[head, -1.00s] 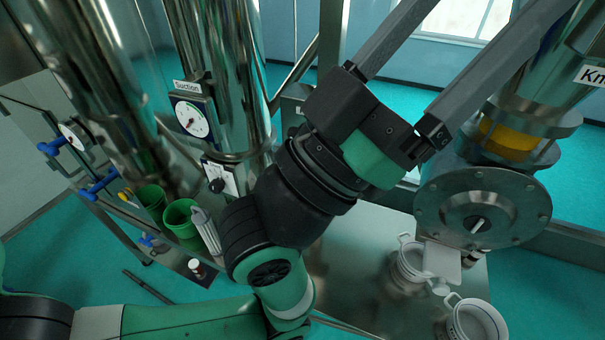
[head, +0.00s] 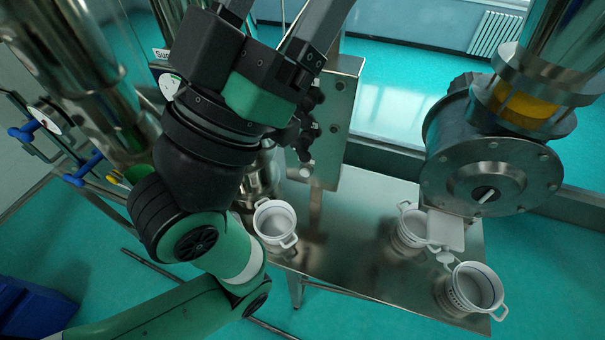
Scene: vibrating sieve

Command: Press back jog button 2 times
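No jog button can be made out for certain. A steel box (head: 337,125) stands upright behind the table, just right of my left gripper. Small dark knobs or fittings (head: 309,128) stick out on its left side, and my gripper partly hides them. My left gripper (head: 276,20) is in front of the box and to its left in the picture, pointing up. Its two grey fingers are spread apart, with nothing seen between them, and their tips are cut off by the top edge. My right gripper is not in view.
A steel table (head: 345,235) carries white two-handled pots at left (head: 275,222), middle (head: 411,228) and front right (head: 475,288). A round steel flanged housing (head: 490,178) overhangs its right side. Steel columns and blue-handled valves (head: 85,168) are at left.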

